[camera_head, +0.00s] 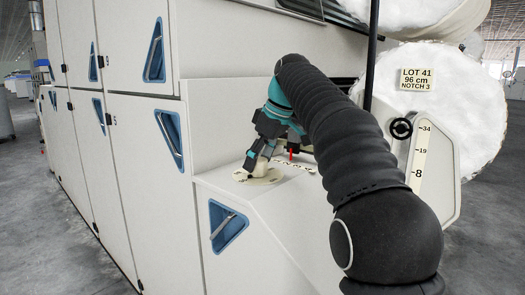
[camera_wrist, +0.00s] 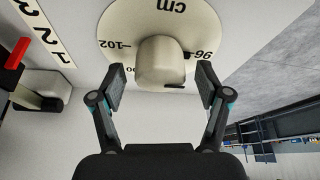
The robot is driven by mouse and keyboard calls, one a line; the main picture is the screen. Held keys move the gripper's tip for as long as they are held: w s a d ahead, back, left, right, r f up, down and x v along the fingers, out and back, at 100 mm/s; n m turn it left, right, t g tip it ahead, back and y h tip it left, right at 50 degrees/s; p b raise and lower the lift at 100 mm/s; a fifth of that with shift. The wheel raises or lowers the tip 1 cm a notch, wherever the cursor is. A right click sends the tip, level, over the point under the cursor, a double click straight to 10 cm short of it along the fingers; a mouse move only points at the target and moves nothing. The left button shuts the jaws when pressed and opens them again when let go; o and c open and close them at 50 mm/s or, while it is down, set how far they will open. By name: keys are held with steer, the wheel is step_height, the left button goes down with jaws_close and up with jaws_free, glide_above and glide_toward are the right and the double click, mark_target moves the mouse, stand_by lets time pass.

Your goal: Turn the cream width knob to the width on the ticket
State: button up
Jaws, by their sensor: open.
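The ticket (camera_head: 416,79) on the white roll reads LOT 41, 96 cm, NOTCH 3. The cream width knob (camera_wrist: 162,62) stands on a round cream dial (camera_wrist: 138,24) marked cm, with 102 on the left and 96 on the right in the wrist view. A dark mark shows at the knob's right side by the 96; I cannot tell whether it is the pointer. My gripper (camera_wrist: 161,88) is open, its fingers on either side of the knob's near end, with gaps showing. In the head view my gripper (camera_head: 255,165) is down at the dial, largely covering the knob.
A red-tipped lever (camera_wrist: 15,55) stands beside a numbered strip (camera_wrist: 45,32) to the left in the wrist view. A black handwheel (camera_head: 401,128) and a scale plate (camera_head: 421,160) are right of my arm. Cabinet doors (camera_head: 145,150) with blue recessed handles line the left.

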steer(key=v, duration=0.6)
steer(key=shift+r, duration=0.4)
steer(key=shift+s+d, duration=0.1)
steer(key=shift+d, duration=0.05)
